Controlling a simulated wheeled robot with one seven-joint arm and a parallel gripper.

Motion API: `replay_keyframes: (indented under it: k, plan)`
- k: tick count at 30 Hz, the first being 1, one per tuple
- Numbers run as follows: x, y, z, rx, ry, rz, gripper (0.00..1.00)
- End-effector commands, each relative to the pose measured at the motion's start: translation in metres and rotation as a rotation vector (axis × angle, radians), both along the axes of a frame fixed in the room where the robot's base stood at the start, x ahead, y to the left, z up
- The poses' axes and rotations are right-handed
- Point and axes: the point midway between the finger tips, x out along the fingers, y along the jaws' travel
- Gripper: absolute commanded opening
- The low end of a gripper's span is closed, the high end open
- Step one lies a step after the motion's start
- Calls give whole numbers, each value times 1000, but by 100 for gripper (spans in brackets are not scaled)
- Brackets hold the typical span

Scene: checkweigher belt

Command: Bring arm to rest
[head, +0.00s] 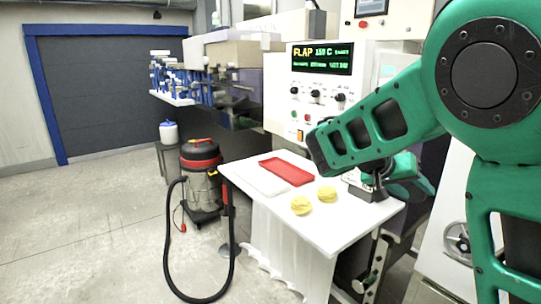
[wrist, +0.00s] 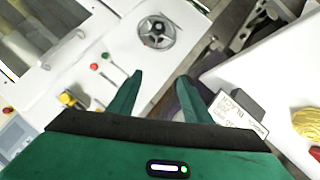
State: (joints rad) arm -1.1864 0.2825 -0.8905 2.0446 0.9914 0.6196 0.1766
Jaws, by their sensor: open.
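My green arm reaches in from the right of the head view and bends down over the white table. My gripper (wrist: 158,85) shows in the wrist view with its two green fingers spread apart and nothing between them. In the wrist view the fingers stand in front of a white machine panel and the table's edge. In the head view the arm's end is above the right part of the table, and the fingertips are hard to make out there.
The white table (head: 350,226) bears a red tray (head: 286,172), two yellow round items (head: 301,205) (head: 327,194) and a small dark device with a label (wrist: 240,112). A control panel (head: 320,90) stands behind. A vacuum cleaner (head: 203,185) is left; open floor lies beyond.

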Motion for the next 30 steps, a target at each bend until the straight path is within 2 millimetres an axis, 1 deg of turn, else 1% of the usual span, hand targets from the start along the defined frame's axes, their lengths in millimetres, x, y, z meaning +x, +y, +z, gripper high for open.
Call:
replay_keyframes:
  k: [1, 3, 7, 12, 17, 21, 26, 30]
  plan:
    - [-11, -19, -13, 50, 35, -23, 45]
    - [-25, -35, -29, 114, 81, -42, 45]
    - [-55, -59, -54, 235, 154, -68, 45]
    - [-98, -79, -78, 388, 224, -88, 45]
    - [-139, -87, -92, 524, 267, -91, 45]
    - [-175, -87, -99, 630, 290, -82, 45]
    - [-216, -82, -103, 735, 303, -65, 45]
    - [-251, -72, -103, 810, 306, -42, 45]
